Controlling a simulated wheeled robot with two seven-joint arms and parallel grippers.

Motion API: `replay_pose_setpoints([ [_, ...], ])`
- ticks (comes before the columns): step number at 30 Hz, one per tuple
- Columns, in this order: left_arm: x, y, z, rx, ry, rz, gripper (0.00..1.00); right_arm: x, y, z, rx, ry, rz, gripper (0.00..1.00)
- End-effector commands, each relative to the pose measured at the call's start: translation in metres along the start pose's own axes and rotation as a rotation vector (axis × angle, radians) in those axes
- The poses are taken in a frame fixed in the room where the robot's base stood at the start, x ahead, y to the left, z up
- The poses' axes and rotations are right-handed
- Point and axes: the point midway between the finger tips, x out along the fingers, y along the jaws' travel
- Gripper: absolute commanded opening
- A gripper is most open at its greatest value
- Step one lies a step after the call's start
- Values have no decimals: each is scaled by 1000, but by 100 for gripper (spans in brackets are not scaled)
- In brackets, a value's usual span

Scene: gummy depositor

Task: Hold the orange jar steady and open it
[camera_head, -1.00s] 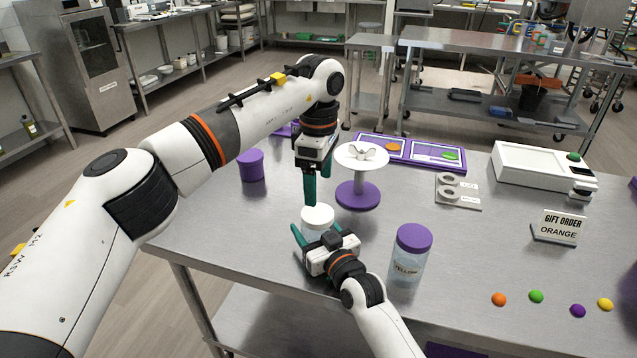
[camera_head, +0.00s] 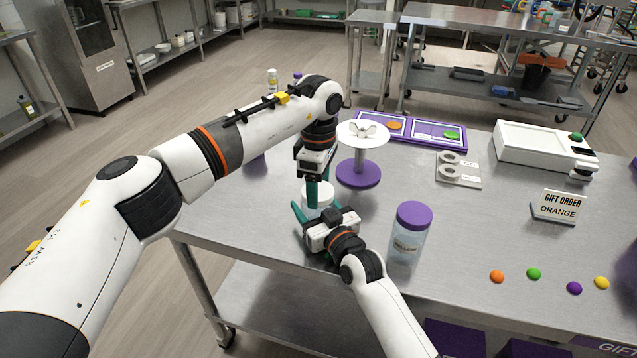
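A jar with a white lid (camera_head: 322,189) stands on the steel table; its body is mostly hidden behind my grippers and I see no label on it. My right gripper (camera_head: 318,211) is low at the front of this jar, with its teal fingers about the body. I cannot tell whether they press on it. My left gripper (camera_head: 318,195) points straight down from above, with its teal fingertips at the lid. Whether they are closed on the lid is unclear. The lid is still on the jar.
A purple-lidded jar labelled yellow (camera_head: 410,235) stands close to the right of my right gripper. A purple-based stand (camera_head: 359,174) is just behind the white-lidded jar. A gift order sign (camera_head: 558,206) reads orange. Several loose gummies (camera_head: 497,277) lie at the right front.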

Motion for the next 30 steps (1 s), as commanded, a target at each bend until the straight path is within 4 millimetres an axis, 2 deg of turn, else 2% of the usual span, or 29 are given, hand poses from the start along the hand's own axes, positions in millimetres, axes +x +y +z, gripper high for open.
replay_pose_setpoints([
  [1, 0, -1, 0, -1, 0, -3, 48, 0, 1, -1, 0, 2, 1, 1],
  [3, 0, -1, 0, -1, 0, -4, 37, 0, 1, -1, 0, 2, 1, 1],
  [4, 0, -1, 0, -1, 0, -4, 63, 0, 1, -1, -1, 2, 1, 1],
  [8, 0, -1, 0, -1, 0, -4, 83, 0, 1, -1, -1, 1, 1, 1],
  [19, -6, -1, 0, -1, -1, -4, 83, 0, 1, -1, -1, 1, 1, 1],
  [28, -42, -1, 0, 0, 0, -5, 83, 0, 0, -1, -1, 1, 1, 1],
  [30, -47, -1, 0, 0, 0, -4, 79, 0, 0, -1, -1, 1, 1, 1],
])
